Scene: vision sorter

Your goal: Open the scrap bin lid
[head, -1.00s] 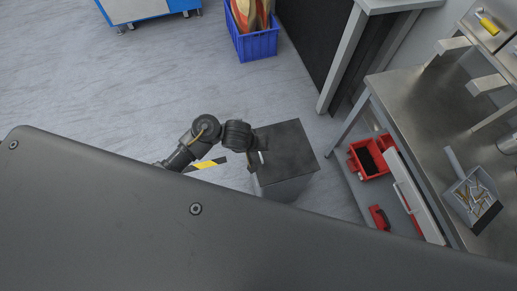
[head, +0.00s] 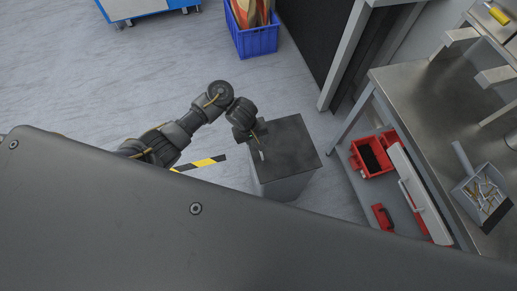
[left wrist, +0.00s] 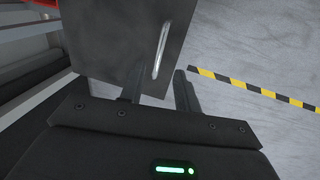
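The scrap bin (head: 287,184) is a grey box standing on the floor, with a dark flat lid (head: 293,143) that lies shut. A pale bar handle (head: 262,155) is at the lid's left edge. In the left wrist view the lid (left wrist: 112,32) fills the upper middle, and the handle (left wrist: 161,50) lies beyond the fingertips. My left gripper (head: 254,136) is at the lid's left side, close to the handle. In the left wrist view its two fingers (left wrist: 159,82) are apart, with nothing between them. My right gripper is not in view.
A metal workbench (head: 425,120) stands right of the bin, with red bins (head: 372,155) on its lower shelf. A blue crate (head: 258,42) is at the back. Yellow-black floor tape (head: 203,162) lies left of the bin. The floor behind the bin is clear.

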